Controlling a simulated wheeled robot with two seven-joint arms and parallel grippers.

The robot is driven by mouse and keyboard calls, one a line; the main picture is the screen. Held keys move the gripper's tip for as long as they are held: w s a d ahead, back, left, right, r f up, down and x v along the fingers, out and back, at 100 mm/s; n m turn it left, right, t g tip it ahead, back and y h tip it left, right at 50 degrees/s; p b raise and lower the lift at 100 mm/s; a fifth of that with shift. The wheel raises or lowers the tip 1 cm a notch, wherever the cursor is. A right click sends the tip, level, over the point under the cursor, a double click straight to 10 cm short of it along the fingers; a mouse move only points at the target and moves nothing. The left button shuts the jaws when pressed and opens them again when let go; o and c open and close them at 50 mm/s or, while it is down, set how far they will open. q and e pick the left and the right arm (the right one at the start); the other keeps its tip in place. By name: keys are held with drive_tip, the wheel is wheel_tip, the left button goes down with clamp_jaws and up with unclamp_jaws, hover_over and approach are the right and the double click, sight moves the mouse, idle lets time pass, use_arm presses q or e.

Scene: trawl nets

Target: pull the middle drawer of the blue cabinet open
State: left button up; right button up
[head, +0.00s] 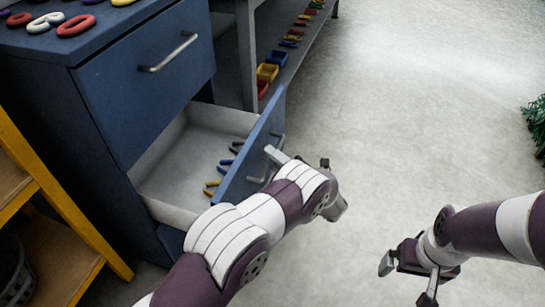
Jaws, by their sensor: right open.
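The blue cabinet (40,105) stands at the left. Its middle drawer (185,165) is pulled well out, showing a pale inside with several small coloured clips. The drawer's blue front (236,178) faces right and carries a metal handle (256,180). My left gripper (277,156) is at this handle, with one pale finger showing beside it. My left arm hides the rest, so I cannot tell whether the jaws are closed on the handle. My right gripper (407,281) is open and empty above the floor at the lower right, apart from the cabinet.
The top drawer (140,85) is shut, with a bar handle (168,52). Coloured rings (76,26) lie on the cabinet top. A yellow-framed shelf (55,190) stands at left. Small bins (267,72) line a rack behind. The floor (400,110) to the right is clear, up to a plant (537,122).

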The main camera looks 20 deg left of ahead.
use_arm(q)
drive_tip(key=shift+d, duration=0.1)
drive_tip(key=p+v, duration=0.2)
drive_tip(key=v, duration=1)
drive_tip(key=shift+s+d, duration=0.15)
drive_tip(key=shift+s, duration=0.1)
drive_tip(key=shift+f, duration=0.15)
